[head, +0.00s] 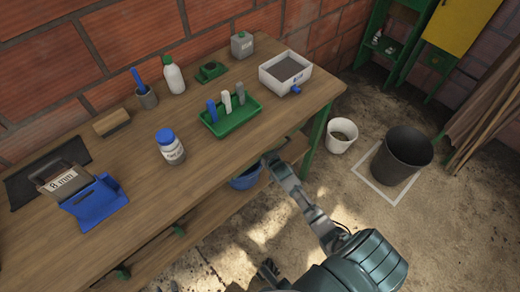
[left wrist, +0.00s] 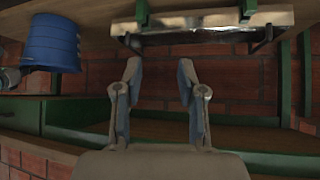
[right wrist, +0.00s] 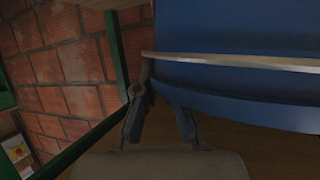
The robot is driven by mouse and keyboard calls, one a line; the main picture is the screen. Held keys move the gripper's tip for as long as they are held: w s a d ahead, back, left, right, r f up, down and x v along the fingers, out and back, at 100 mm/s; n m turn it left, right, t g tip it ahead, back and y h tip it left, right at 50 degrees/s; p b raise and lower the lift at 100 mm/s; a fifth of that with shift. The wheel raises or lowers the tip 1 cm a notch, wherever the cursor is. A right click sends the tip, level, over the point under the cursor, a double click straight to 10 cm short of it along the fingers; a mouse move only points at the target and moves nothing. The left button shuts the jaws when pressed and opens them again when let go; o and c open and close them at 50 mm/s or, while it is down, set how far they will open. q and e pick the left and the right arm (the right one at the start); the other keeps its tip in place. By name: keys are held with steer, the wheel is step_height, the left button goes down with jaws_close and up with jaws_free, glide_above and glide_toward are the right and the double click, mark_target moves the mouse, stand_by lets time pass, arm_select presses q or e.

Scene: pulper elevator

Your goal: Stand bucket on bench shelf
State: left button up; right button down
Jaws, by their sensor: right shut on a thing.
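The blue bucket (head: 245,178) is below the bench top, partly hidden by its front edge. In the upside-down left wrist view the bucket (left wrist: 50,42) looks upright, its base at or close to the shelf (left wrist: 95,30); I cannot tell whether it touches. The bucket (right wrist: 235,30) fills much of the right wrist view, crossed by a pale band. My right gripper (right wrist: 160,98) is shut on the bucket near that band; the exact grip is unclear. My left gripper (head: 268,270) is low in the head view. Its fingers (left wrist: 158,75) are apart and empty.
The wooden bench (head: 125,165) carries a blue-capped bottle (head: 170,147), a green tray (head: 232,118) and a white box (head: 285,75). A green leg (head: 315,140) stands right of the bucket. A white pail (head: 341,136) and a black bin (head: 402,155) stand on the floor.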

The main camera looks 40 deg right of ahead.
arm_select(q)
steer(key=shift+a+r, duration=0.1)
arm_select(e)
steer(key=shift+a, duration=0.1)
steer(key=c, duration=1.3)
jaws_free()
steer(key=shift+s, duration=0.1)
